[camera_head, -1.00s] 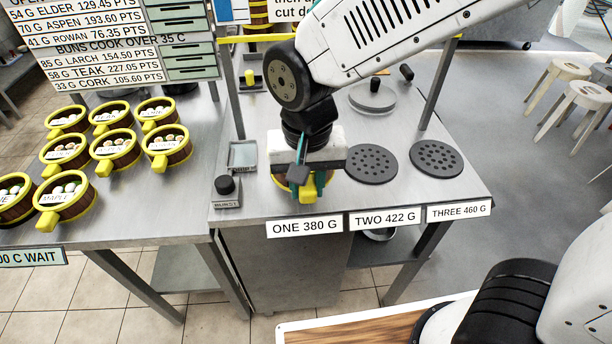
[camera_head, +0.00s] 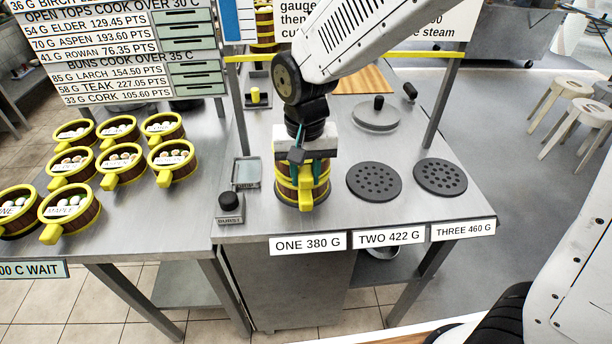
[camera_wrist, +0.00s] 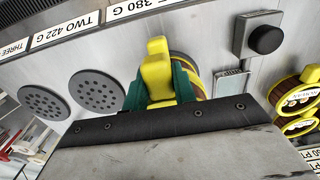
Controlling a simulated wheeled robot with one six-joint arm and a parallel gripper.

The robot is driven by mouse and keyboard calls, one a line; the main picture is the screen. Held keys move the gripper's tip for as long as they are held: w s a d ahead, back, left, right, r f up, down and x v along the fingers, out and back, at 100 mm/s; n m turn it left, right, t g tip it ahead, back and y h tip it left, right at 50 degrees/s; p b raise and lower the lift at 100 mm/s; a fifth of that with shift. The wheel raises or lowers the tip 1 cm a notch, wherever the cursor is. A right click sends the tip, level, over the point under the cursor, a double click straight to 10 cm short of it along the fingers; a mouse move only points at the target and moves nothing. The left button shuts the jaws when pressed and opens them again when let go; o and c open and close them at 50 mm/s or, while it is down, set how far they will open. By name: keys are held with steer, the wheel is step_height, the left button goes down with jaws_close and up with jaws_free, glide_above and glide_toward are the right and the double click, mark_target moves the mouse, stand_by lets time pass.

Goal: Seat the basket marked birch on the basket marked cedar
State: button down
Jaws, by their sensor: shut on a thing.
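A short stack of wooden baskets with yellow bands (camera_head: 287,187) stands over the station marked ONE 380 G. My gripper (camera_head: 309,160) is above it, its green fingers shut on the yellow handle of the upper basket. In the wrist view the fingers close around this yellow handle (camera_wrist: 157,75), and the basket's rim (camera_wrist: 195,88) shows behind it. A lower yellow handle (camera_head: 305,200) sticks out toward the front. The names on these baskets cannot be read, so I cannot tell birch from cedar. Whether the upper basket touches the lower one is unclear.
Two perforated burner plates, TWO (camera_head: 374,182) and THREE (camera_head: 440,177), are bare. A black knob (camera_head: 229,202) and a small tray (camera_head: 246,172) stand left of the stack. Several filled baskets (camera_head: 122,165) crowd the left table. A round lid (camera_head: 376,115) lies behind.

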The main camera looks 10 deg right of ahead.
steer(key=shift+f, duration=0.3)
stand_by(0.4)
steer(key=shift+f, duration=0.35)
steer(key=c, duration=1.1)
jaws_free()
steer(key=shift+o, duration=0.2)
steer(key=shift+r, duration=3.9)
steer(key=shift+r, duration=2.25)
